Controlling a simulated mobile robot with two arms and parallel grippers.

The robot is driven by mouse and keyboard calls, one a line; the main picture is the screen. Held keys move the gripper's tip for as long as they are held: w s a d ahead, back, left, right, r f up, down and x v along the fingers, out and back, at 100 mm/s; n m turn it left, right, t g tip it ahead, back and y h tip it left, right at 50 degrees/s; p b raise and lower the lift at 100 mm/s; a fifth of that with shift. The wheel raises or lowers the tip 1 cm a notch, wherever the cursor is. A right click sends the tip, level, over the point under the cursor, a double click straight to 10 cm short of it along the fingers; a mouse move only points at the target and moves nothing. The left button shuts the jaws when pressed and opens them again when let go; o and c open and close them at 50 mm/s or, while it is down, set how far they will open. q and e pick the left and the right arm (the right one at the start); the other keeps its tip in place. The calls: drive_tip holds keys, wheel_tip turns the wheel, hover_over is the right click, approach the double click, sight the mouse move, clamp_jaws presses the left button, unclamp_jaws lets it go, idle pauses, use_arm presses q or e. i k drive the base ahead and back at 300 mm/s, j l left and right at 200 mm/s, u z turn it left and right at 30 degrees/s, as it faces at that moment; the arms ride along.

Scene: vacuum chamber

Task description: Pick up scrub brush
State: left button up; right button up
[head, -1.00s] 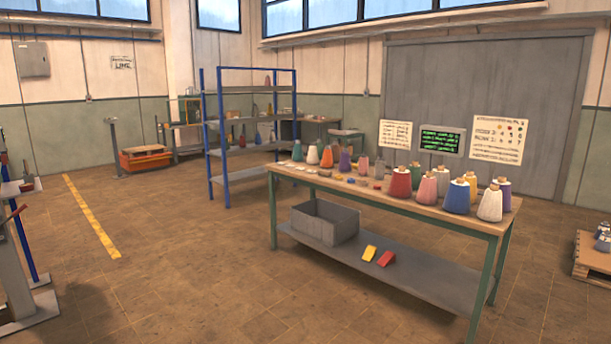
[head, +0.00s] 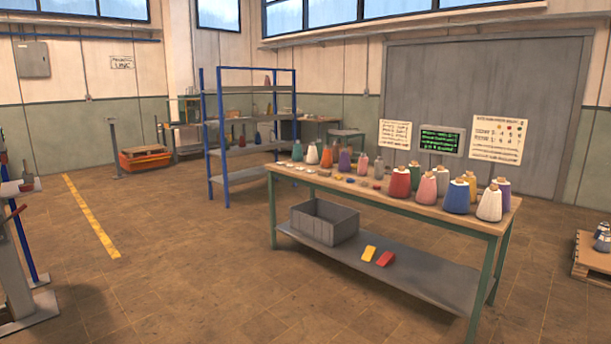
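I cannot make out a scrub brush for certain in the head view. Several small items (head: 350,180) lie on the wooden top of the green-legged workbench (head: 440,214), too small to identify. A yellow block-like item (head: 368,253) and a red one (head: 386,259) lie on the bench's lower shelf, to the right of a grey open bin (head: 323,222). Neither of my grippers is in view.
Several coloured cone-shaped bottles (head: 401,183) stand on the bench top. A blue-framed shelf rack (head: 248,144) stands behind it. An orange cart (head: 145,157) is at the back left. A wooden pallet (head: 592,262) lies at right.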

sight(322, 172)
drive_tip(key=i+u, duration=0.1)
drive_tip(key=i, duration=4.55)
